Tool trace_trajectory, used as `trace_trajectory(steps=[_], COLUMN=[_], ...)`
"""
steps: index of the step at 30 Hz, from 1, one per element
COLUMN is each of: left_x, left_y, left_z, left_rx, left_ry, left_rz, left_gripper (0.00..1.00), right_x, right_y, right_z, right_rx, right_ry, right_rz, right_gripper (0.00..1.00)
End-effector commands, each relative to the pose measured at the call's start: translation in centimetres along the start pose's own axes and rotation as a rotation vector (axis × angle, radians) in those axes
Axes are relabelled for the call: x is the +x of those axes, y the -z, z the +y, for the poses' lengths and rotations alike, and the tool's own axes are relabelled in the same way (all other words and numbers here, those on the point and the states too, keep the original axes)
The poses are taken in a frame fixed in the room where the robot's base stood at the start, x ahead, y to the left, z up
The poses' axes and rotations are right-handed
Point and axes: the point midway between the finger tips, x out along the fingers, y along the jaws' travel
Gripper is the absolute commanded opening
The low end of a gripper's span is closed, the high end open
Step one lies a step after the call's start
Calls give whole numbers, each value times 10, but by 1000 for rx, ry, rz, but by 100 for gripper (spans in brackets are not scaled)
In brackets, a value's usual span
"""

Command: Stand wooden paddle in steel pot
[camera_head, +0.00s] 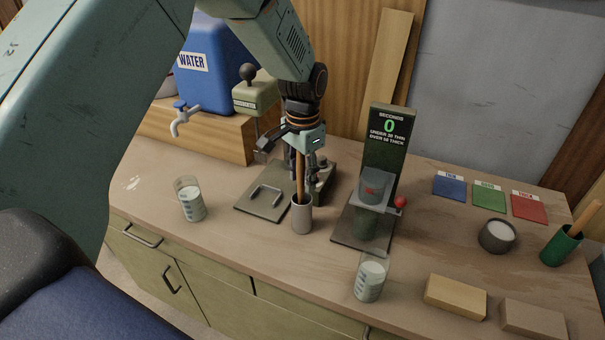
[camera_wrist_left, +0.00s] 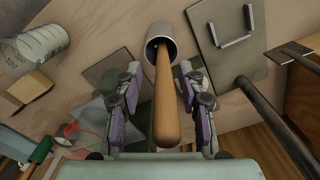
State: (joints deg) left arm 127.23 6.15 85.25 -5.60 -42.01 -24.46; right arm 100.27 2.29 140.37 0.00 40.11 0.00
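The wooden paddle (camera_head: 300,180) stands in the steel pot (camera_head: 302,217), its lower end hidden inside and its handle rising close to upright. In the left wrist view the paddle (camera_wrist_left: 166,110) points toward the camera out of the pot's mouth (camera_wrist_left: 161,36). My left gripper (camera_wrist_left: 163,95) is open, with its fingers on either side of the paddle and visible gaps between. In the head view my left gripper (camera_head: 295,150) is above the pot, around the upper handle. My right gripper is not in view.
A timer stand (camera_head: 386,140) with a grey cup is at right. Glass beakers stand at left (camera_head: 190,200) and front (camera_head: 370,279). A green cup (camera_head: 561,246) holds another wooden stick.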

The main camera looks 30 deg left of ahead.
Motion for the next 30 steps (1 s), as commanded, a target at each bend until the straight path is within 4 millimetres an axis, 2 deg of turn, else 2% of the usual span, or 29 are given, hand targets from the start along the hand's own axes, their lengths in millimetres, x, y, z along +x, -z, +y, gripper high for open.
trace_trajectory(steps=[5, 8, 21, 24, 30], left_x=[-3, -13, -97, -110, -122], left_y=[0, 1, 1, 1, 0], left_z=[0, 0, 0, 0, 0], left_rx=[0, 0, 0, 0, 0], left_ry=[0, 1, 1, 1, 0], left_rz=[1, 3, 3, 2, 0], left_gripper=[39, 39, 39, 39, 39], right_x=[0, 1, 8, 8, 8], right_y=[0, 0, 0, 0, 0], right_z=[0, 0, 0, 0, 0], right_rx=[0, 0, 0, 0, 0], right_ry=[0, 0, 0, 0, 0], right_rz=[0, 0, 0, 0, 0], right_gripper=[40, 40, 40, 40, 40])
